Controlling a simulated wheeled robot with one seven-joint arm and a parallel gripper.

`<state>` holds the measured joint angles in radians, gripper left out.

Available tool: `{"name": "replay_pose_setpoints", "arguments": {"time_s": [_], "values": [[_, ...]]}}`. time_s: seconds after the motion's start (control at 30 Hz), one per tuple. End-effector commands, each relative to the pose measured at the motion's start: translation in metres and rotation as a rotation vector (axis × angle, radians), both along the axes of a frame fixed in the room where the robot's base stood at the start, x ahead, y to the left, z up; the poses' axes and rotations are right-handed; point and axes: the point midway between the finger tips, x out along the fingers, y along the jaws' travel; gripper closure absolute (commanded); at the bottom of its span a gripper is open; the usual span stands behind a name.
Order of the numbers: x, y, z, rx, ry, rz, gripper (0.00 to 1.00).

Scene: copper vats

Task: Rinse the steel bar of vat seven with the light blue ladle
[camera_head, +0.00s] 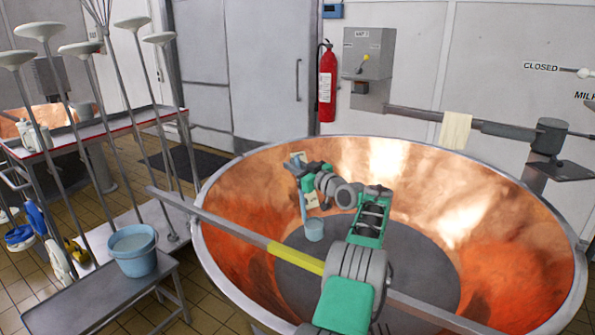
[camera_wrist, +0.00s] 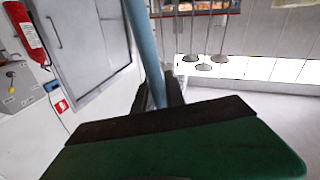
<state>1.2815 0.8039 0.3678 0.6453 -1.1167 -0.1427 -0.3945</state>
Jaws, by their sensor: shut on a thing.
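The large copper vat (camera_head: 455,195) has an open top and a dark floor inside. A steel bar (camera_head: 222,222) with a yellow section lies across its rim, and my arm hides part of it. The light blue ladle (camera_head: 314,231) hangs inside the vat's outline, bowl down, beyond the bar and apart from it in the picture. My gripper (camera_head: 300,172) is shut on its handle. In the wrist view, the blue handle (camera_wrist: 150,50) runs up from between my fingers (camera_wrist: 162,92). I cannot tell whether the bowl holds liquid.
A light blue bucket (camera_head: 134,252) of pale liquid stands on a low grey bench (camera_head: 95,292) at left. Long-handled tools (camera_head: 85,50) lean by a red-edged table. A swing arm with a cream cloth (camera_head: 455,130) reaches over the vat's far side. A fire extinguisher (camera_head: 327,85) hangs behind.

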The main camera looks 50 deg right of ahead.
Motion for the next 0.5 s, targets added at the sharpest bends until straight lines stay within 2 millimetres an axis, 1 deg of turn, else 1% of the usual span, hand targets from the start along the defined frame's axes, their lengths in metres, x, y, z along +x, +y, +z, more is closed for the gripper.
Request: {"name": "replay_pose_setpoints", "arguments": {"time_s": [0.03,0.5], "values": [[0.000,0.004,-0.009,-0.013,-0.002,0.000,1.00],[0.000,0.045,-0.042,-0.152,-0.004,0.001,1.00]]}}
